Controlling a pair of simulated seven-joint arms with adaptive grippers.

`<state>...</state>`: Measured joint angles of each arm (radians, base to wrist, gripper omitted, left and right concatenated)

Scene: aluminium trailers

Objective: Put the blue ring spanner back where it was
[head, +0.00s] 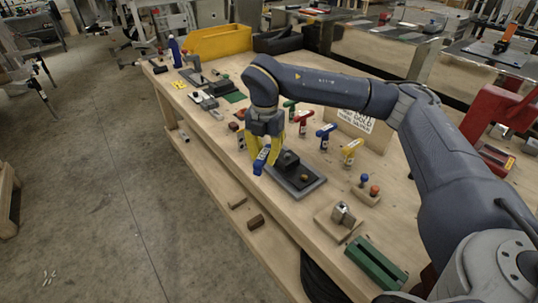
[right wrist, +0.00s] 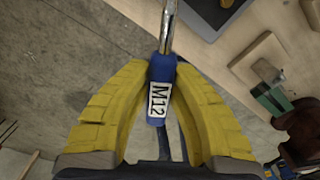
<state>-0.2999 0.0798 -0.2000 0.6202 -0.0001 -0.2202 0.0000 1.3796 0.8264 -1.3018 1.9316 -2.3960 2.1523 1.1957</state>
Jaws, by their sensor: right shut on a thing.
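My right gripper (head: 263,154) has yellow fingers and is shut on the blue ring spanner (head: 261,162), above the front edge of the wooden bench (head: 222,172). In the right wrist view the gripper (right wrist: 164,78) pinches the spanner's blue handle (right wrist: 159,72), which has a white label reading M12. A shiny metal shaft runs up out of that view, so the ring end is hidden. Green (head: 290,107), red (head: 305,118), blue (head: 325,134) and yellow (head: 351,149) labelled pieces stand in a row on the bench. My left gripper is not in view.
A dark plate with a black block (head: 288,160) lies just right of the gripper. A wooden block with a metal piece (head: 342,214), a green block (head: 377,263) and a white sign (head: 356,119) are further right. A yellow bin (head: 219,43) stands at the far end.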

